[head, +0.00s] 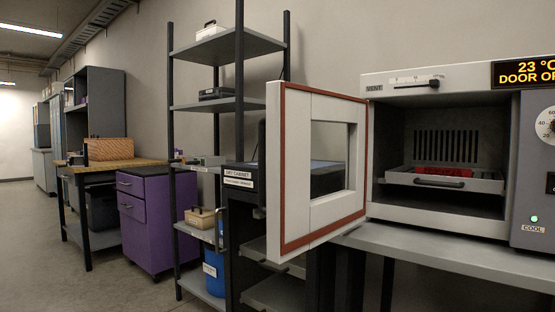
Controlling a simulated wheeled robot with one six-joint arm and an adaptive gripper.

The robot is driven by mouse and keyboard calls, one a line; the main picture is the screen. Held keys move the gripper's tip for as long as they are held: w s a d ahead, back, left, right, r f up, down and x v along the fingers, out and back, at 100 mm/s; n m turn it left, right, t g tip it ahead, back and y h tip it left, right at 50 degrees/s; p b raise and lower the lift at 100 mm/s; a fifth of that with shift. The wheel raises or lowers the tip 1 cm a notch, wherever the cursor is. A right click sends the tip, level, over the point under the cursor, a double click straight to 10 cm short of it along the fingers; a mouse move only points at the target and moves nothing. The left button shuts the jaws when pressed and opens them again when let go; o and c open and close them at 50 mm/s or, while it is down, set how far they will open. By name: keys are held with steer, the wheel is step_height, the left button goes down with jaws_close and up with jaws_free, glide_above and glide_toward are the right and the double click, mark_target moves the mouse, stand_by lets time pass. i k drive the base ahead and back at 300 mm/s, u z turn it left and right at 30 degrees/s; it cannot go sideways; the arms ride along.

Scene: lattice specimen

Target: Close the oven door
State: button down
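The oven (435,110) stands on a grey bench at the right, its chamber in full view. Its door (297,180) is swung wide open to the left, a pale panel with a red-brown seal around its edge and a window in the middle. Inside the chamber a pull-out tray (412,181) with a dark handle holds a red item (443,170). The display (525,72) reads 23 °C and a door message cut off at the picture's edge. A green lamp marked COOL is lit. My gripper is not in view.
The grey bench (450,255) runs below the oven. A dark cabinet (235,225), a shelf rack (230,46) and a purple drawer unit (154,215) stand left of the door. The floor (50,270) at the lower left is clear.

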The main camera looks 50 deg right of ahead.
mark_target(297, 224)
steer(key=i, duration=1.15)
steer(key=z, duration=5.3)
steer(key=k, duration=1.25)
steer(key=u, duration=2.2)
